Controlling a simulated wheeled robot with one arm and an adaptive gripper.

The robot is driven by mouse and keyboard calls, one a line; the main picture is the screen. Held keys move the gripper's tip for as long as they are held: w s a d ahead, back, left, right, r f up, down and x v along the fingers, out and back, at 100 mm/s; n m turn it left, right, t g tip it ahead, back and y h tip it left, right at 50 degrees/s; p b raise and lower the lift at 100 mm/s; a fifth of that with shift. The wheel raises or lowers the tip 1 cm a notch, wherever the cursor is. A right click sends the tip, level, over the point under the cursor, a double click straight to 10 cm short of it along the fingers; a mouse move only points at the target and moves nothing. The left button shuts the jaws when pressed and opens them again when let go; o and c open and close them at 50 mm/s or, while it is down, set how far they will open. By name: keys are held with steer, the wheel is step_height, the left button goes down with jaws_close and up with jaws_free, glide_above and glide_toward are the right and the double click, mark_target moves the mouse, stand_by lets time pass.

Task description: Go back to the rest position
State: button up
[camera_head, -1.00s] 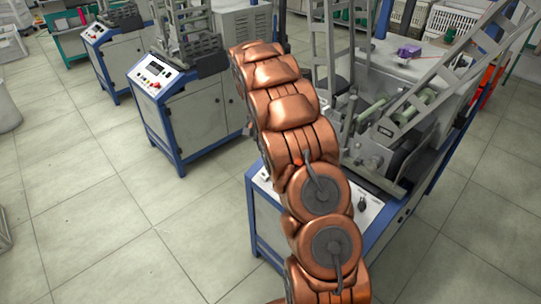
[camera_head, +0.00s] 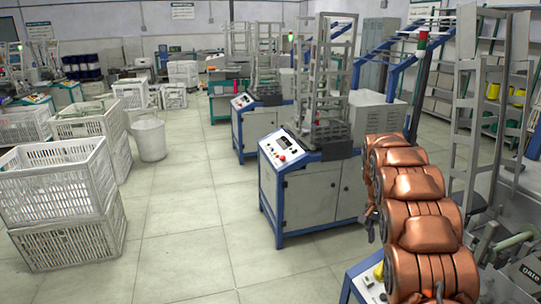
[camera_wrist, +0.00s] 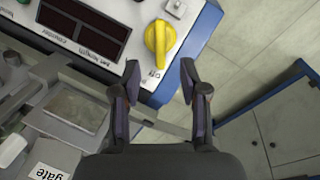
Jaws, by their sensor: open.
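My gripper (camera_wrist: 160,76) shows in the wrist view, open, with nothing between its two dark fingers. Past the fingertips is a winding machine's control panel (camera_wrist: 118,70) with a yellow rotary knob (camera_wrist: 160,42), apart from the fingers as far as I can tell.
In the head view, the near machine (camera_head: 366,278) stands under my arm, and another blue-framed machine (camera_head: 318,195) stands left of it. White crates (camera_head: 60,185) and a white bin (camera_head: 150,139) stand at the left. The tiled floor (camera_head: 180,235) between is clear.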

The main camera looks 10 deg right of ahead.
steer(key=s+a+r+n+p, duration=0.5)
steer(key=s+a+r+p, duration=0.1)
steer(key=s+a+r, duration=0.9)
steer(key=s+a+r+n+p, duration=0.1)
steer(key=s+a, duration=0.4)
steer(key=s, duration=0.7)
steer(key=s+a+r+n+y+p, duration=0.1)
steer(key=s+a+n+p, duration=0.3)
steer(key=s, duration=0.8)
steer(key=shift+s+a+r+n+y, duration=0.3)
steer(key=shift+s+a+r+n, duration=0.1)
steer(key=shift+a+r, duration=0.2)
